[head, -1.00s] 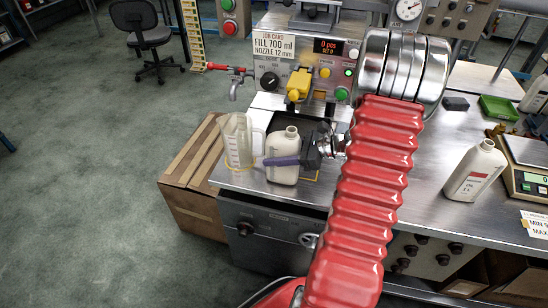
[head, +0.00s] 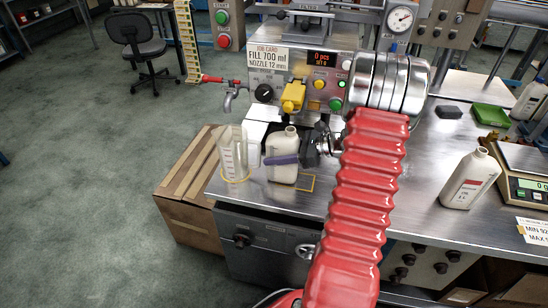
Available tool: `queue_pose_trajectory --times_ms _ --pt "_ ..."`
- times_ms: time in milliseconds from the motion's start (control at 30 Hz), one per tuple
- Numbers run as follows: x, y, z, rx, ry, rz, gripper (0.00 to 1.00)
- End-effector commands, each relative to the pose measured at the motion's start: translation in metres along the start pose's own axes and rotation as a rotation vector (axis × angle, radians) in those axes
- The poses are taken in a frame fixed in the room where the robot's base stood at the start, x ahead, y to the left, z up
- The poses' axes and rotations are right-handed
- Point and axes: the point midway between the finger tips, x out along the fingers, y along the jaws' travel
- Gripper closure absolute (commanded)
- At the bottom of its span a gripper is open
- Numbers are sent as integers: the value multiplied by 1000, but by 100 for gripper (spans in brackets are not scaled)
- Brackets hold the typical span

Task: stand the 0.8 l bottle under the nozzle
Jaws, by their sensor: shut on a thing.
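A white bottle (head: 285,142) stands upright in my gripper (head: 281,160), over the left part of the bench. A purple finger is closed across its front; the far finger is hidden. I cannot read a size on this bottle. Whether its base touches the bench is not clear. The filling machine (head: 268,74) stands behind it, with a card reading "FILL 700 ml, NOZZLE 12 mm". I cannot make out the filling nozzle; my arm covers part of the machine front. A red-handled tap (head: 229,97) is at the machine's left side.
A clear measuring jug (head: 232,157) stands close left of the held bottle. A yellow outline (head: 308,184) is on the bench by the bottle. Another white bottle (head: 470,180) stands at right beside a scale (head: 524,188). A green tray (head: 490,114) lies behind.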

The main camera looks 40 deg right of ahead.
Motion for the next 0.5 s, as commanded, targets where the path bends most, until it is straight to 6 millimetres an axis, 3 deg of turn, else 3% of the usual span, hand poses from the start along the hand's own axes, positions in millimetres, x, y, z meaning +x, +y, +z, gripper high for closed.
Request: queue_pose_trajectory --times_ms 433,467,500 --pt "2 0 -3 0 0 0 76" --pt "2 0 -3 0 0 0 51" --pt "2 0 -3 0 0 0 49"
